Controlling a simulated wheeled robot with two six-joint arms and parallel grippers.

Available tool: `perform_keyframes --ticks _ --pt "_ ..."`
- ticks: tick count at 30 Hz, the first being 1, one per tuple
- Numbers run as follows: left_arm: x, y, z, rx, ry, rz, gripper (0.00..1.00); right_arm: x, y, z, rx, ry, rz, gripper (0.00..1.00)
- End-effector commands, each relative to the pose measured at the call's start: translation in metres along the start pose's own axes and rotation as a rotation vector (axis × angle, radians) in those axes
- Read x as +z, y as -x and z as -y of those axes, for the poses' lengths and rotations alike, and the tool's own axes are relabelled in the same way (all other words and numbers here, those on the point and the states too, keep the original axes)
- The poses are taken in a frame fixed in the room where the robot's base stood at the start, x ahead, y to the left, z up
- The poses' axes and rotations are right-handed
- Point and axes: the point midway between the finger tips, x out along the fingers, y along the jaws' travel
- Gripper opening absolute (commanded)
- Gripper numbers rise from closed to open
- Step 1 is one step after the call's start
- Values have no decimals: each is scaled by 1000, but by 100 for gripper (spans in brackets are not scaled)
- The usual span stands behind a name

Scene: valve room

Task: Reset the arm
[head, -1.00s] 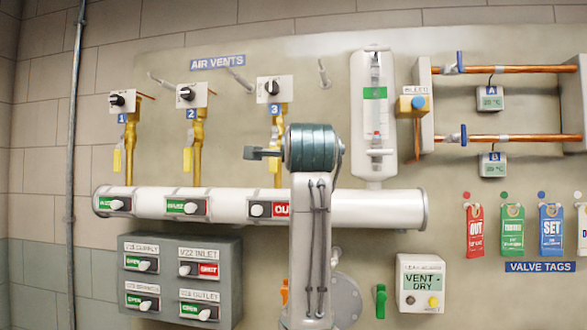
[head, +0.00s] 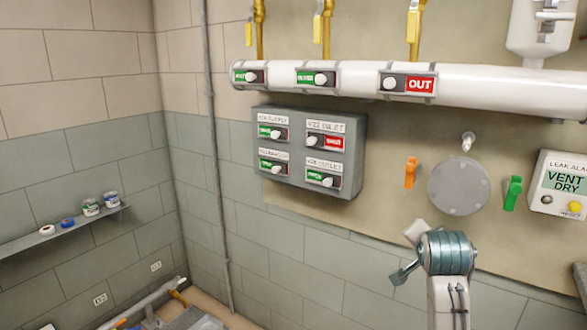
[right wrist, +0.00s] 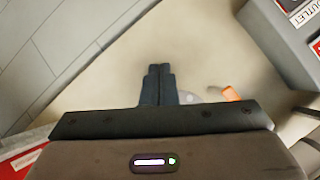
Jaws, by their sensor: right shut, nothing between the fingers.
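My right arm rises from the lower right in the head view, with a teal wrist joint. My right gripper (head: 401,276) shows only as a small dark piece left of that joint, in front of the lower wall. In the right wrist view my right gripper (right wrist: 157,72) has its two dark fingers together, with nothing between them. It is apart from the grey valve box (right wrist: 270,40) at the upper right. My left gripper is in neither current view.
A white pipe (head: 455,90) with label plates crosses the wall above the grey switch box (head: 354,158). An orange handle (head: 410,172), a round flange (head: 458,187) and a green handle (head: 512,193) are near my arm. A shelf (head: 60,236) with small jars is at left.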

Motion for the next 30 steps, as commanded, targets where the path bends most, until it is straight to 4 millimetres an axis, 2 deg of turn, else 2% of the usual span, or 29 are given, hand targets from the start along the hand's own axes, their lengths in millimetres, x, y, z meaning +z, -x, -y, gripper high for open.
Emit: perform_keyframes --ticks 1,5,8,14,18,21,24,30 --pt "0 0 0 0 0 0 36 24 -4 -26 27 54 34 0" --pt "0 0 1 -1 0 0 36 76 -4 -86 76 204 118 0" --pt "0 0 1 -1 -1 0 36 114 3 -131 105 319 188 0" --pt "0 0 1 -1 -1 0 36 183 36 -217 145 544 341 0" --pt "-1 0 1 -1 -1 0 36 223 71 -271 153 693 457 0" --pt "-1 0 1 -1 -1 0 36 244 96 -300 151 779 528 0" --pt "-1 0 1 -1 0 0 36 258 116 -321 144 844 584 0" --pt "-1 0 1 -1 -1 0 36 278 152 -352 128 942 674 0"
